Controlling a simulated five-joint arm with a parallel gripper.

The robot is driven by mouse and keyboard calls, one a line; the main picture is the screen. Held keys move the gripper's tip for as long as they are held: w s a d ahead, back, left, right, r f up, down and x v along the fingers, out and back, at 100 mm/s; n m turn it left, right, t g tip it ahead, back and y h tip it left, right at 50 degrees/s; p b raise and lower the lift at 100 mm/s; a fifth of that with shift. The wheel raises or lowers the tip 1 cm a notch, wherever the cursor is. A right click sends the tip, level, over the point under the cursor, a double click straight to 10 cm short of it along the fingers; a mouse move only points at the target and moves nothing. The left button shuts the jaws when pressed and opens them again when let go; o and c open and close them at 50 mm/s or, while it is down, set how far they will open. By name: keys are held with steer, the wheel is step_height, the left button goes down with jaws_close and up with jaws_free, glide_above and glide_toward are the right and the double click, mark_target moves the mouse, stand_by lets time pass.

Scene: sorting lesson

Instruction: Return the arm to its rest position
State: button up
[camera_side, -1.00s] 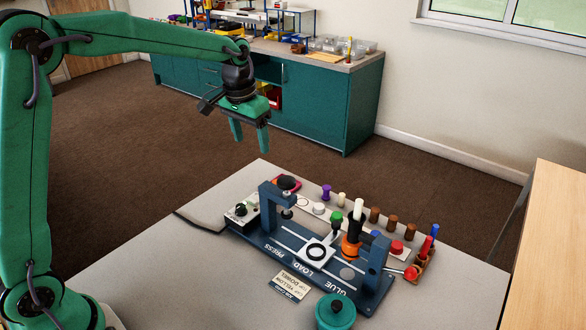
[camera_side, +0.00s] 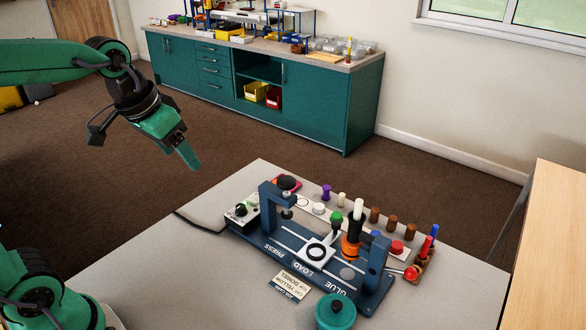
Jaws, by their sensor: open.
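My gripper (camera_side: 184,152) hangs in the air at the upper left, above and left of the table and clear of everything on it. It is open and empty. It is turned so that one finger mostly covers the other. My green upper arm reaches in from the left edge of the picture, and my base stands at the lower left.
A blue press fixture (camera_side: 292,252) stands on the grey table (camera_side: 150,275). Behind it are several pegs, such as a purple one (camera_side: 326,192). A teal pot (camera_side: 335,312) is in front. A wooden surface (camera_side: 548,250) is at right, a teal cabinet (camera_side: 330,108) behind.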

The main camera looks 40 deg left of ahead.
steer(key=s+f+t, duration=0.1)
steer(key=s+f, duration=0.1)
steer(key=s, duration=0.5)
steer(key=shift+s+f, duration=0.3)
steer(key=shift+f, duration=0.05)
